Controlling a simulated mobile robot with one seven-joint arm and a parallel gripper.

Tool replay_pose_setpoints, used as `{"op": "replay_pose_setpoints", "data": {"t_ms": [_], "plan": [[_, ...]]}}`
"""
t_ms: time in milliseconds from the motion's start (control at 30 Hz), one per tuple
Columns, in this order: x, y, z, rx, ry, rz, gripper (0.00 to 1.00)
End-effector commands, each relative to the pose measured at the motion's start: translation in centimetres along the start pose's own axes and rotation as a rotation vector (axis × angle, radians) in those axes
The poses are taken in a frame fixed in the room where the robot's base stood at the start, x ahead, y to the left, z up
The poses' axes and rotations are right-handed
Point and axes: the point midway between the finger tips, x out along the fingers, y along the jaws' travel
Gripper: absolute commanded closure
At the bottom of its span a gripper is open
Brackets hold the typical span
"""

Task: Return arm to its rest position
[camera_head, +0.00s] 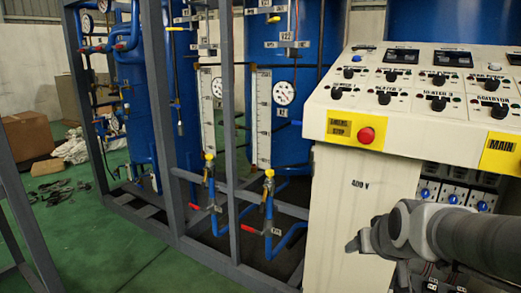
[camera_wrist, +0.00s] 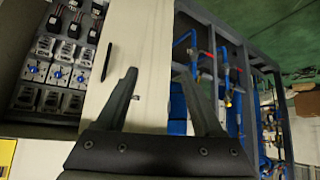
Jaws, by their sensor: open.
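My gripper (camera_wrist: 160,75) is open, with its two dark fingers spread and nothing between them in the wrist view. In the head view my arm reaches in from the right edge, and its end is in front of the lower part of the white control cabinet (camera_head: 350,195). The fingers are hard to make out there. The wrist view is turned on its side and shows the cabinet's pale side (camera_wrist: 150,45) behind the fingers. I cannot tell the exact gap between gripper and cabinet.
A grey steel frame (camera_head: 233,150) with blue tanks (camera_head: 300,110), gauges and yellow-handled valves stands left of the cabinet. The cabinet has knobs, a red stop button (camera_head: 366,135) and breakers (camera_head: 453,198) below. A cardboard box (camera_head: 27,138) lies far left. Green floor (camera_head: 110,250) is open at front left.

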Motion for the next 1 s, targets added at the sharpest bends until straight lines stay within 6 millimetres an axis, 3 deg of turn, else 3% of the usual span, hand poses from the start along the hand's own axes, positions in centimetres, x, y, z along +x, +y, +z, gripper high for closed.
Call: {"op": "replay_pose_setpoints", "data": {"t_ms": [33,200,500,533,1000], "plan": [[-1.8,-1.1,0.8,-0.007,-0.017,-0.022,0.31],[-6.7,-3.8,4.7,-0.032,-0.111,-0.068,0.31],[-13.2,-5.7,11.1,-0.08,-0.244,-0.071,0.31],[-14.1,-5.6,9.8,-0.076,-0.245,-0.072,0.31],[-22.6,-5.4,1.9,-0.076,-0.245,-0.073,0.31]]}}
